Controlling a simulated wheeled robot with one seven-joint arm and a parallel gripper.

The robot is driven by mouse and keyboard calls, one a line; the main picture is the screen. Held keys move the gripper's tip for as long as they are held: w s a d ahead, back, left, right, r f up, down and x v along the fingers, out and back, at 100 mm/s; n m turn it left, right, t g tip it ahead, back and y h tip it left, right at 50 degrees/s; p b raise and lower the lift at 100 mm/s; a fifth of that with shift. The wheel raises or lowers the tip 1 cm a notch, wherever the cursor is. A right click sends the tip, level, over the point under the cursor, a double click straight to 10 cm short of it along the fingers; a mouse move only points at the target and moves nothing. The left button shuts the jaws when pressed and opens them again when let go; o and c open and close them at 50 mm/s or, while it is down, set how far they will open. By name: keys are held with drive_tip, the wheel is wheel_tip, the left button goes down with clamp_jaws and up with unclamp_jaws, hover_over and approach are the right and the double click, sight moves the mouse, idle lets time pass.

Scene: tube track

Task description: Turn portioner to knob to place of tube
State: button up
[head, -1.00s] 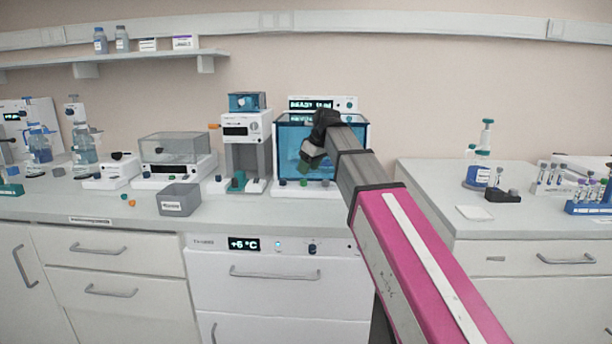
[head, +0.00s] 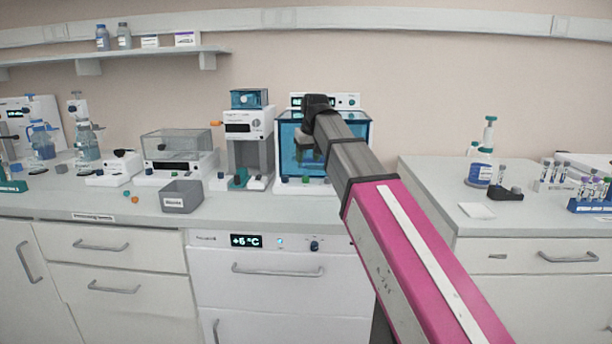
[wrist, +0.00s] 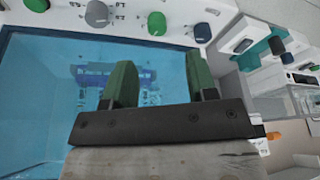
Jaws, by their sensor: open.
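The portioner is most likely the white machine (head: 245,122) with a blue-walled top box (head: 249,98) and an orange knob (head: 216,124) on its left side. A teal piece (head: 239,178) stands at its foot. In the wrist view an orange part (wrist: 273,136) shows at the lower right, beside my gripper (wrist: 161,84). My gripper is open and empty, its two green fingers apart over the blue water bath (wrist: 40,90). In the head view the hand hangs at the bath (head: 350,128), right of the portioner. I cannot make out a separate tube at the portioner.
The bath's front panel has several knobs, one green (wrist: 157,22). A grey bin (head: 181,203) sits left of the portioner, with a clear-lidded device (head: 178,150) behind it. Tube racks (head: 590,206) stand on the right bench. Bare bench lies in front of the grey bin.

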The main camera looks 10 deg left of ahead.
sight(306, 177)
drive_tip(key=f+m, duration=0.2)
drive_tip(key=w+f+m+t+h, duration=0.1)
drive_tip(key=f+m, duration=0.2)
drive_tip(key=w+a+f+m+h, duration=0.1)
drive_tip(key=f+m, duration=0.1)
drive_tip(key=f, duration=0.1)
drive_tip(key=shift+w+a, duration=0.1)
drive_tip(key=shift+w, duration=0.15)
idle(0.6)
drive_tip(key=c, duration=0.9)
